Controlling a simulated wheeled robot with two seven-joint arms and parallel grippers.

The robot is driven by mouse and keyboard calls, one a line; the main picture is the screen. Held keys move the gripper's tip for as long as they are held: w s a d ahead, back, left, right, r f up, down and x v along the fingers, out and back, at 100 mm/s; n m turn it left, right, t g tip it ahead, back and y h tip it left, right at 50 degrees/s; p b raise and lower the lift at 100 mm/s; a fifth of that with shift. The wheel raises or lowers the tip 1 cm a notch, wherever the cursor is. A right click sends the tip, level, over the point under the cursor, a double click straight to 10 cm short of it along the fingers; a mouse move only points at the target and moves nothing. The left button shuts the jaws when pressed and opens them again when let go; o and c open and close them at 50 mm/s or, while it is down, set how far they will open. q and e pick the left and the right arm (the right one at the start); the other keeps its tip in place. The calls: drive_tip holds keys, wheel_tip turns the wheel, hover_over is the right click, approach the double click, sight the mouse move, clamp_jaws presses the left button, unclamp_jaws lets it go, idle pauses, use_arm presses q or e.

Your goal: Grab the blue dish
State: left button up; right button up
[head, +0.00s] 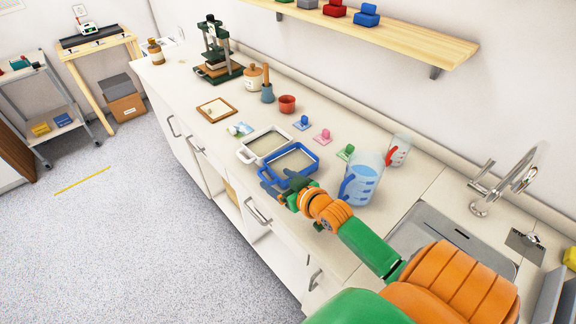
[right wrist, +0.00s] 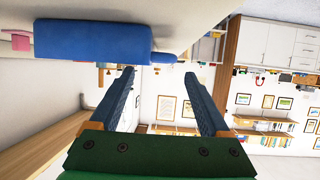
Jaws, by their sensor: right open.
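The blue dish (head: 309,153) is a shallow rectangular tray with a blue rim and a pale inside. It sits on the countertop near its front edge, and a blue wall, apparently the dish (right wrist: 95,42), fills the upper left of the right wrist view. My right gripper (head: 270,182) is at the dish's near-left side by the counter's front edge, open. In the right wrist view its two fingers (right wrist: 158,76) are spread with nothing between them. Whether a finger touches the dish cannot be told. My left gripper is out of view.
A similar white dish (head: 262,144) stands close to the blue dish's left. A jug with a blue handle (head: 363,182) stands to its right, near my forearm. Small coloured stamps (head: 322,136) lie behind it. The sink (head: 440,240) is at the right.

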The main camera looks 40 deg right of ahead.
sight(268, 173)
drive_tip(key=x, duration=0.6)
drive_tip(key=shift+w+d+f, duration=0.1)
drive_tip(key=shift+w+f, duration=0.1)
drive_tip(key=shift+f, duration=0.1)
drive_tip(key=shift+s+r, duration=0.15)
drive_tip(key=shift+s, duration=0.05)
drive_tip(key=shift+c, duration=0.2)
clamp_jaws()
